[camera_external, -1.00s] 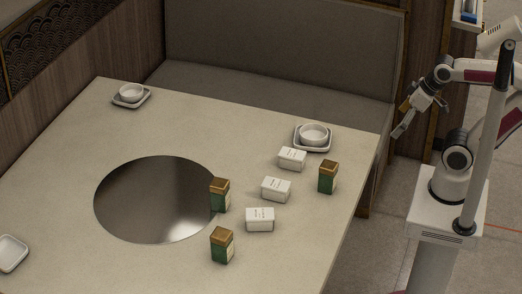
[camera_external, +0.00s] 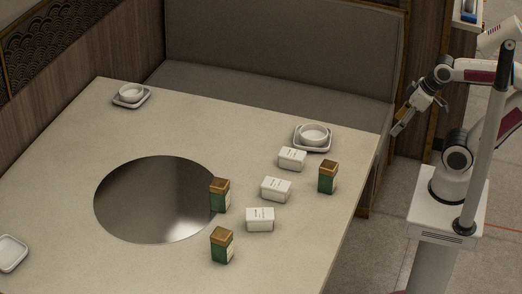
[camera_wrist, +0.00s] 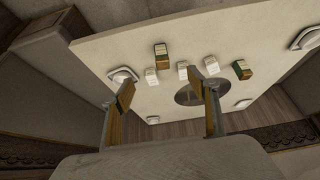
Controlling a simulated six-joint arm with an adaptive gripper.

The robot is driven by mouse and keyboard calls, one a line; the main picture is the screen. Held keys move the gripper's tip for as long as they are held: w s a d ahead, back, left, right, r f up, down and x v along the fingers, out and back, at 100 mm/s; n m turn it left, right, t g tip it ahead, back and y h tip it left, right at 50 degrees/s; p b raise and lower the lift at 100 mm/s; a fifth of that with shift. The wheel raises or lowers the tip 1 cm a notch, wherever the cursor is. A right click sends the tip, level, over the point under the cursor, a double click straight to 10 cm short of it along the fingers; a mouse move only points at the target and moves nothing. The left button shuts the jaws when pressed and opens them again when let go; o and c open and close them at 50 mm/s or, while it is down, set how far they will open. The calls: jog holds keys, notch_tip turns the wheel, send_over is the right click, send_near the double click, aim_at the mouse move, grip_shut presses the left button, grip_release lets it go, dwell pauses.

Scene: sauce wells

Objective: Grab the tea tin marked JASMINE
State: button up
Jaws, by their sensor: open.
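Three green tins with gold-brown lids stand upright on the table: one near the right edge (camera_external: 328,177), one at the dark disc's right rim (camera_external: 220,195), one in front (camera_external: 222,245). Their labels are too small to read, so I cannot tell which is JASMINE. The wrist view shows two tins, one at upper middle (camera_wrist: 161,56) and one at right (camera_wrist: 242,69); the third is not clearly seen there. My gripper (camera_external: 402,120) is open and empty, off the table's right side, well apart from the tins. Its spread fingers frame the wrist view (camera_wrist: 160,92).
Three white boxes (camera_external: 292,159) (camera_external: 276,189) (camera_external: 260,219) stand in a row between the tins. A bowl on a square dish (camera_external: 313,136) is behind them. Another bowl (camera_external: 131,93) and a white dish (camera_external: 11,253) are farther left. A bench (camera_external: 280,60) borders the table's back.

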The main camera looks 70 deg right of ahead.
aim_at(223, 183)
jog(key=shift+w, duration=0.1)
jog(key=w+a+f+t+y, duration=0.1)
jog(key=w+a, duration=0.3)
jog(key=w, duration=0.6)
jog(key=w+a+t, duration=0.2)
jog(key=w+a, duration=0.2)
jog(key=w, duration=0.6)
jog(key=w+a+f+t+y, duration=0.1)
jog(key=w+a, duration=0.3)
jog(key=w, duration=0.6)
jog(key=w+a+f+t, duration=0.2)
jog(key=w+a+f, duration=0.2)
jog(key=w+f, duration=0.4)
jog(key=w+a+f+t+h, duration=0.1)
jog(key=w+a+f+t, duration=0.1)
jog(key=w+a+f, duration=0.3)
jog(key=shift+w+a+f+h, duration=0.25)
jog(key=shift+w+f, duration=1.95)
jog(key=shift+f, duration=1.5)
jog(key=shift+x, duration=1.3)
jog(key=shift+d, duration=0.1)
